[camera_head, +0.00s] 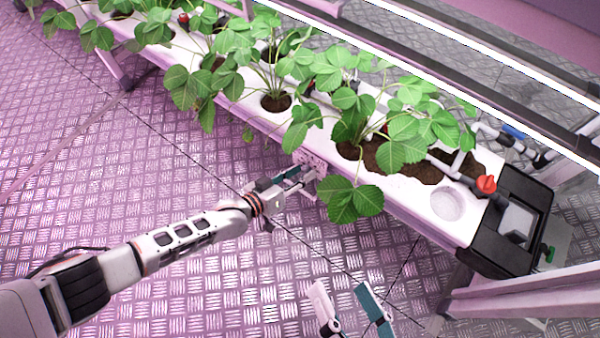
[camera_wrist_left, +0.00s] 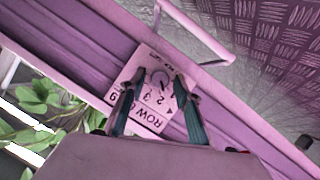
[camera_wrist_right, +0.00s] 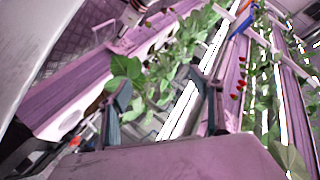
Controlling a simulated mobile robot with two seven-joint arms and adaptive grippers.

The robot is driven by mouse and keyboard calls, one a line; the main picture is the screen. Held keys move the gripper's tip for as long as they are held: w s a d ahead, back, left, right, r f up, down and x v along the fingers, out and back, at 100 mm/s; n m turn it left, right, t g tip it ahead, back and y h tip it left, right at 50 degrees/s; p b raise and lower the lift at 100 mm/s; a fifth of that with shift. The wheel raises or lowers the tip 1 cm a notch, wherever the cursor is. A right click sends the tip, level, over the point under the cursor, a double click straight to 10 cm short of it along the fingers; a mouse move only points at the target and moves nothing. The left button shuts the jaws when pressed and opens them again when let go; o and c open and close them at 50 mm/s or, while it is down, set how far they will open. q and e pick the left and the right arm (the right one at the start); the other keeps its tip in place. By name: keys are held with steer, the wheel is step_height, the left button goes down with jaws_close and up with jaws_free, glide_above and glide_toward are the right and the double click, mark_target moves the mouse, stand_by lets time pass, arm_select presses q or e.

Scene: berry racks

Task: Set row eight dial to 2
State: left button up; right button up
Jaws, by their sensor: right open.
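A pale plate marked ROW 8 (camera_wrist_left: 150,118), with digits around a small dial (camera_wrist_left: 161,84), fills the middle of the left wrist view, tilted in the picture. The pointer's setting is too small to read surely. In the head view the plate (camera_head: 308,160) shows on the planter's near side, partly behind my gripper. My left gripper (camera_head: 305,177) is at the plate; its fingers (camera_wrist_left: 160,77) stand apart on either side of the dial, with a gap visible. My right gripper (camera_head: 343,290) is open and empty, low in the head view; its spread fingers show in the right wrist view (camera_wrist_right: 160,88).
The white planter (camera_head: 402,190) with leafy strawberry plants (camera_head: 345,110) runs diagonally across the head view. A red valve handle (camera_head: 486,184) and black end box (camera_head: 500,253) are at its right end. The metal floor (camera_head: 180,190) in front is clear.

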arm_select(q)
jaws_close()
steer(key=shift+w+d+r+p, duration=0.15)
steer(key=shift+r+p, duration=0.1)
steer(key=shift+p, duration=0.15)
steer(key=shift+r+m+y+p, duration=0.1)
steer(key=shift+m+y+p, duration=0.2)
steer(key=shift+m, duration=0.1)
steer(key=shift+m+p, duration=0.35)
steer(key=shift+m, duration=0.05)
steer(key=shift+s+f+t+y, duration=0.2)
steer(key=shift+f+t+y, duration=0.1)
steer(key=shift+f, duration=0.05)
arm_select(e)
steer(key=d+n, duration=0.2)
steer(key=n, duration=0.1)
steer(key=shift+w+f, duration=0.15)
arm_select(q)
steer(key=shift+o, duration=1.4)
jaws_free()
arm_select(e)
steer(key=shift+a, duration=0.1)
